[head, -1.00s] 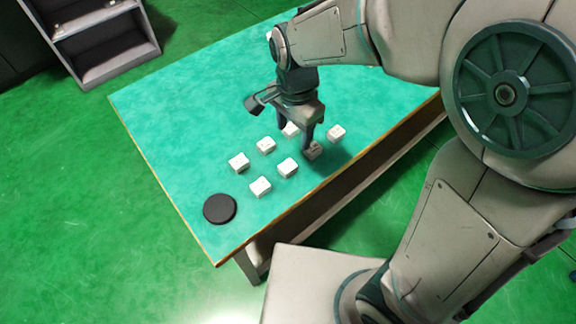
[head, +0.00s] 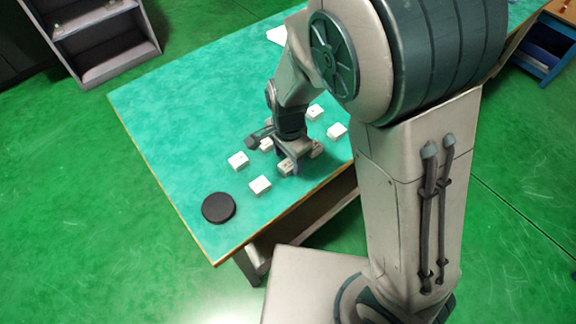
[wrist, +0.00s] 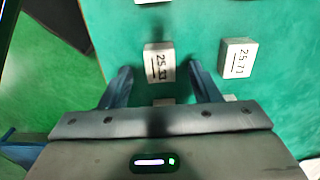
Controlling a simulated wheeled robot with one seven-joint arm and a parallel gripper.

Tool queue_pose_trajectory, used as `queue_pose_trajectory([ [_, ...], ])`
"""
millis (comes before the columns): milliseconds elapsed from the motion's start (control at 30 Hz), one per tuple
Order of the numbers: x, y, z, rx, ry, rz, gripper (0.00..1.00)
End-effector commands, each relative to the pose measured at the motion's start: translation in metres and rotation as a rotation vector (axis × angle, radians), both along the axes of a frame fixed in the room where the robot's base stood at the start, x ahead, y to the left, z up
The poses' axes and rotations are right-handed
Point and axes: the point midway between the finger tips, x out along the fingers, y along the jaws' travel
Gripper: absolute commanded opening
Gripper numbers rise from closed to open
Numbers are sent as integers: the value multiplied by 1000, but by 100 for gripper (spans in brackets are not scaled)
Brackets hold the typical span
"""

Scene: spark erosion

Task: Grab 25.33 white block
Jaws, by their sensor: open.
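In the wrist view a white block (wrist: 160,62) lies on the green table, its label reading like 25.33, though the digit after the point is blurred. My gripper (wrist: 160,70) is open, with one blue finger on each side of this block's line. The block sits between and slightly beyond the fingertips, and I cannot tell whether they touch it. In the head view my gripper (head: 289,168) is low over the front row of blocks and partly hides the block beneath it.
A white block labelled like 25.71 (wrist: 237,58) lies right of the fingers. Parts of other blocks show behind the gripper body. In the head view, several white blocks surround the gripper, including one (head: 260,185) at front left. A black disc (head: 219,208) lies near the table (head: 160,110) corner.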

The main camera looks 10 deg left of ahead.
Motion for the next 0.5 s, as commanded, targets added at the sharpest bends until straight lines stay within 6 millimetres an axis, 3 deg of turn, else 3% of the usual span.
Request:
queue_pose_trajectory([
  [167,0,-1,-22,-1,0,-1,56],
  [433,0,0,-23,0,-1,-1,56],
  [500,0,0,-23,0,-1,0,37],
])
